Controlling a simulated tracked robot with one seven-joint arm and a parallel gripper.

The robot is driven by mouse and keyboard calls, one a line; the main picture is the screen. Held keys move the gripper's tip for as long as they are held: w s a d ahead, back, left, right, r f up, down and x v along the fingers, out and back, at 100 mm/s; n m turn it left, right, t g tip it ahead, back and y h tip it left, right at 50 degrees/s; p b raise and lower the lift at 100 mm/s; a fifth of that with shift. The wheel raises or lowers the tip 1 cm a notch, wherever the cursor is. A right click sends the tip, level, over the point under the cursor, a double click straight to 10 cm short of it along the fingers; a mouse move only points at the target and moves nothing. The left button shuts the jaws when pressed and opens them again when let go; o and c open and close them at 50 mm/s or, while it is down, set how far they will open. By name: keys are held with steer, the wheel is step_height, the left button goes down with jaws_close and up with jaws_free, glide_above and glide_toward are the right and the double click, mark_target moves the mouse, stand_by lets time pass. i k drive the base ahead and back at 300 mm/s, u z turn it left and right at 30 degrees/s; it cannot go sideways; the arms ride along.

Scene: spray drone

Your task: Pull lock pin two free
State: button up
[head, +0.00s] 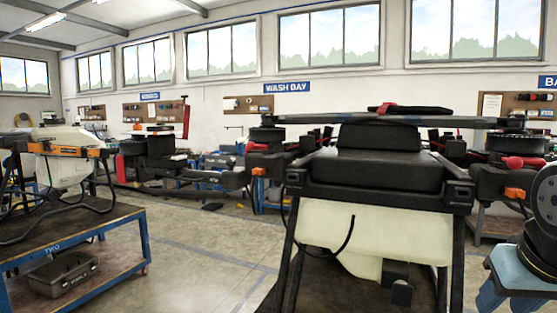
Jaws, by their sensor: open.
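A large spray drone stands close in front of me in the head view, with a black top body (385,170) and a pale tank (385,235) below it. Its folded-out arms reach to both sides. A red knob (512,162) and an orange fitting (515,192) sit on its right side. Another orange fitting (258,171) is on its left. I cannot tell which part, if any, is lock pin two. My gripper is not in view; only what appears to be part of my arm shows at the right edge.
Open floor (195,250) lies between the cart and the near drone. Workbenches line the back wall.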

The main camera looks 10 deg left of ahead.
mark_target(231, 164)
steer(key=z, duration=0.8)
steer(key=k, duration=1.45)
steer(key=u, duration=1.4)
steer(key=i, duration=1.65)
steer(key=u, duration=0.05)
